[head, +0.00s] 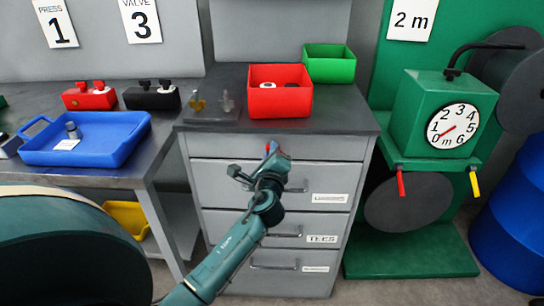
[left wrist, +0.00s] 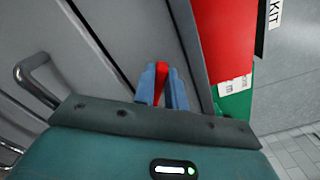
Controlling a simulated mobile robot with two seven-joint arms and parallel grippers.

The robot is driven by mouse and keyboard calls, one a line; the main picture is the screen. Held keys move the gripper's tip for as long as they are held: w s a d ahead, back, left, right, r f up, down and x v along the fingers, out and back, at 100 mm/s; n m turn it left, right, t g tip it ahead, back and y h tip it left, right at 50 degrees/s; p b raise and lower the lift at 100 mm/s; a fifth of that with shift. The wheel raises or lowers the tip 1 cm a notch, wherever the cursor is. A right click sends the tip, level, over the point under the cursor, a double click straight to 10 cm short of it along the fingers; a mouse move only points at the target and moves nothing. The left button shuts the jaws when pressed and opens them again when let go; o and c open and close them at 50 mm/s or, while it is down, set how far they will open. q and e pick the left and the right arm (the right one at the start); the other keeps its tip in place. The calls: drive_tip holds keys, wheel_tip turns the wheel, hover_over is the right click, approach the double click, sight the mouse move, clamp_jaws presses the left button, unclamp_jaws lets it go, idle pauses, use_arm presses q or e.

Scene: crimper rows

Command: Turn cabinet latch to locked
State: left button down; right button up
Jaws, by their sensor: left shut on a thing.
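The grey cabinet (head: 235,173) has several drawers with bar handles and white labels. A small red latch lever (head: 268,148) shows at the front of its top drawer, just under the worktop. In the left wrist view the red lever (left wrist: 161,77) stands between two blue fingertips. My left gripper (head: 272,152) is shut on it, and the fingers hide its sides and base. From these views I cannot tell whether the latch is locked. My right gripper is in neither view.
A red bin (head: 280,105) and a green bin (head: 329,65) stand on the cabinet top. A blue tray (head: 85,151) lies on the left bench. A green stand with a dial (head: 452,126) is at right. Drawer handles (head: 318,187) stick out near my gripper.

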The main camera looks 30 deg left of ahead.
use_arm(q)
drive_tip(key=n+b, duration=0.1)
drive_tip(key=n, duration=0.2)
drive_tip(key=f+n+b, duration=0.1)
drive_tip(key=n+b, duration=0.1)
drive_tip(key=n, duration=0.2)
drive_tip(key=shift+s+a, duration=0.1)
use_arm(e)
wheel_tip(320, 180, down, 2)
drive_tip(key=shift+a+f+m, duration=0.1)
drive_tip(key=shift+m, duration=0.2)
use_arm(q)
drive_tip(key=shift+n, duration=0.3)
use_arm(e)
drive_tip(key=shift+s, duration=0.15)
use_arm(q)
drive_tip(key=c, duration=1.4)
unclamp_jaws()
drive_tip(key=shift+c, duration=0.2)
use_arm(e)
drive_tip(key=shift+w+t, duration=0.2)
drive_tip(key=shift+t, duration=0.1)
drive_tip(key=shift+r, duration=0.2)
